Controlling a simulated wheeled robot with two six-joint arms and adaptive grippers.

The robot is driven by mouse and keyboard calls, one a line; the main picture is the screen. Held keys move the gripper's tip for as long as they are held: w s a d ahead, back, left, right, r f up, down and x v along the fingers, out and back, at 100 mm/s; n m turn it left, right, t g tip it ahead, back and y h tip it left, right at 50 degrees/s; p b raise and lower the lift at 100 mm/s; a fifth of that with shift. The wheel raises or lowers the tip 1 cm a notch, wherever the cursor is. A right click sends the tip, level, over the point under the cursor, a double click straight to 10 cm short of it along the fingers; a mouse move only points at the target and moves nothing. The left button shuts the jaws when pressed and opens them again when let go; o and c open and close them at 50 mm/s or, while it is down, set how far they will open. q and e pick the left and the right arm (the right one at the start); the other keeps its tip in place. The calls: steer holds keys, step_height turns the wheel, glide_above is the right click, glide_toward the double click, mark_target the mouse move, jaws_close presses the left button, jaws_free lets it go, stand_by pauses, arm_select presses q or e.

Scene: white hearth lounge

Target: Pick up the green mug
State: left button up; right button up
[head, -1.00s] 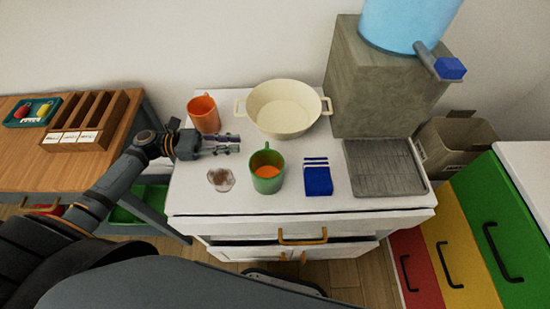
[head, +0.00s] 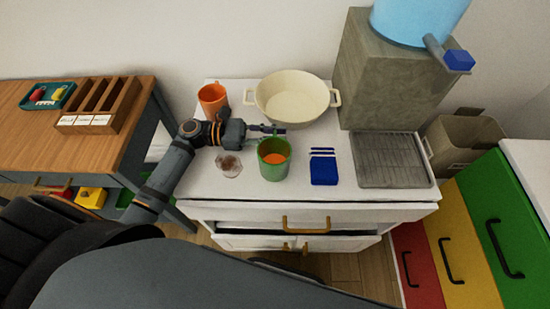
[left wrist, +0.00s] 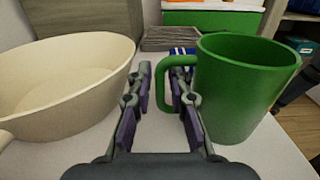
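The green mug (head: 273,166) stands upright on the white cabinet top, with something orange inside it. In the left wrist view the green mug (left wrist: 240,90) is at the right, its handle (left wrist: 166,88) pointing left. My left gripper (head: 270,129) is at the far side of the mug, by the handle. In the left wrist view my left gripper (left wrist: 160,92) is open, and the handle's outer part shows in the gap between the fingers. I cannot tell whether a finger touches it. My right gripper is not in view.
A cream pot (head: 293,97) stands just behind the gripper. An orange mug (head: 212,100) is at the back left, and a small clear glass (head: 229,164) is left of the green mug. A blue item (head: 323,168) and a grey rack (head: 392,160) lie to the right.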

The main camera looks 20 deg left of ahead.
arm_select(q)
jaws_close()
stand_by(0.6)
